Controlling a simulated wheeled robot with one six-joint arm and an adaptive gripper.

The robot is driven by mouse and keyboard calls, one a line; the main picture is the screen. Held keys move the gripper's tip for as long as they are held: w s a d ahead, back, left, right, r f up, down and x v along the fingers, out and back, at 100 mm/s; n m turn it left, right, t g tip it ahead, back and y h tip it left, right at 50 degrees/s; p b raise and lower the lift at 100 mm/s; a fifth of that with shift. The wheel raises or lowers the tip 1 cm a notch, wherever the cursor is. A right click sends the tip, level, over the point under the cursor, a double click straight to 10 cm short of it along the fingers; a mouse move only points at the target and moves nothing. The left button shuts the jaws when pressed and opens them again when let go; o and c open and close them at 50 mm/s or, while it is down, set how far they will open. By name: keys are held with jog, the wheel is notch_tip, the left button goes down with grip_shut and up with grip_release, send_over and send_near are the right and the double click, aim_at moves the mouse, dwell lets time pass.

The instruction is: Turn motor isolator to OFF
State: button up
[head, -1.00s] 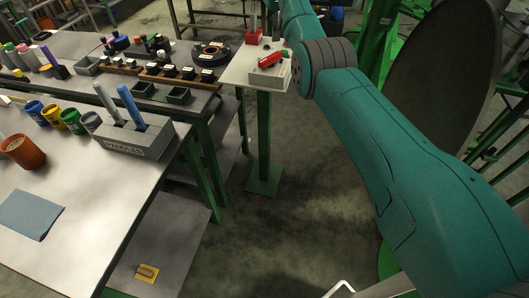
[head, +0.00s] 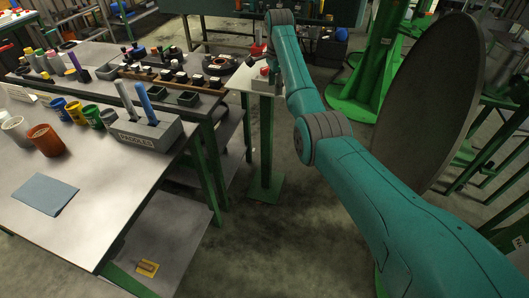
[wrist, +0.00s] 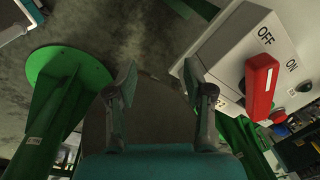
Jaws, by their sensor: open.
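The motor isolator is a pale grey box (wrist: 225,55) with a red handle (wrist: 261,88) and the labels OFF and ON, at the right of the wrist view. The handle's upper end is close below OFF, with ON to its right; I cannot tell its exact setting. My gripper (wrist: 159,76) is open and empty, with its two fingers spread left of the handle. The right finger appears close to the box; contact cannot be told. In the head view the box (head: 262,83) with its red top sits on a small stand, partly hidden by my arm.
The stand's top (head: 243,78) is pale, on a green post (head: 267,140). A red holder (head: 257,49) stands behind the isolator. Benches with cups and a paddle block (head: 150,132) are at left. A large grey disc (head: 435,100) and green frames are at right.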

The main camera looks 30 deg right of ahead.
jog(key=s+a+f+n+t, duration=0.1)
jog(key=a+f, duration=0.3)
jog(key=f, duration=0.8)
jog(key=s+a+f+n+t, duration=0.1)
jog(key=s+a+f+n, duration=0.2)
jog(key=f, duration=0.9)
jog(key=shift+s+a+t+h, duration=0.3)
jog(key=shift+a+h, duration=0.1)
jog(key=shift+a, duration=0.25)
